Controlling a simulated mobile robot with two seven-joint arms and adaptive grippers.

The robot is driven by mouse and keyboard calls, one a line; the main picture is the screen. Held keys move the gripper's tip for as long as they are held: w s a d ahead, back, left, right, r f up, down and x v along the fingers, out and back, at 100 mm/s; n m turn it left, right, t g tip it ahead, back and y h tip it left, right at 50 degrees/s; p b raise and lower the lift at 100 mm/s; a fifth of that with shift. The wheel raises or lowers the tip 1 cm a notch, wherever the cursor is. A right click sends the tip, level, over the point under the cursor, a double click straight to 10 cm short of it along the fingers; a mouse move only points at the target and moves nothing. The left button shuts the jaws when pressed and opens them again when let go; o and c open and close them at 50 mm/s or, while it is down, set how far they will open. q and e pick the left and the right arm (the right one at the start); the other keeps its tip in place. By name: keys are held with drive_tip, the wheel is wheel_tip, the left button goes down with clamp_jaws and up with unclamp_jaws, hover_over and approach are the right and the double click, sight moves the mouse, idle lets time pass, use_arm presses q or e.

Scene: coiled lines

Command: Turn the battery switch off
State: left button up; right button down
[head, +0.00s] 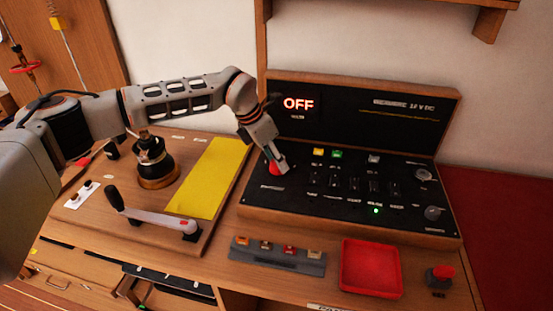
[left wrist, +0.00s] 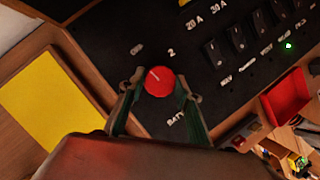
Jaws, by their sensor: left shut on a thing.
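The battery switch is a red round knob (left wrist: 159,82) with a pale pointer line, on the black switch panel (head: 270,199). In the head view the red knob (head: 274,168) is partly hidden by my left gripper (head: 280,169). In the left wrist view my left gripper (left wrist: 158,96) has a finger on each side of the knob and is shut on it. The knob's pointer line is turned toward the upper left of that view. A lit display (head: 299,104) on the upright back panel reads OFF. My right gripper is not in view.
Left of the panel are a yellow mat (head: 208,178), a winch (head: 157,165) and a crank handle (head: 150,215). In front are a fuse strip (head: 278,262), a red tray (head: 370,268) and a red-topped button (head: 441,274). A green lamp (head: 376,211) glows on the panel.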

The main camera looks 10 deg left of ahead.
use_arm(q)
drive_tip(key=shift+m+g, duration=0.3)
drive_tip(key=shift+m, duration=0.6)
drive_tip(key=o, duration=1.1)
drive_tip(key=v, duration=1.2)
drive_tip(key=shift+a, duration=0.15)
drive_tip(key=shift+w, duration=0.1)
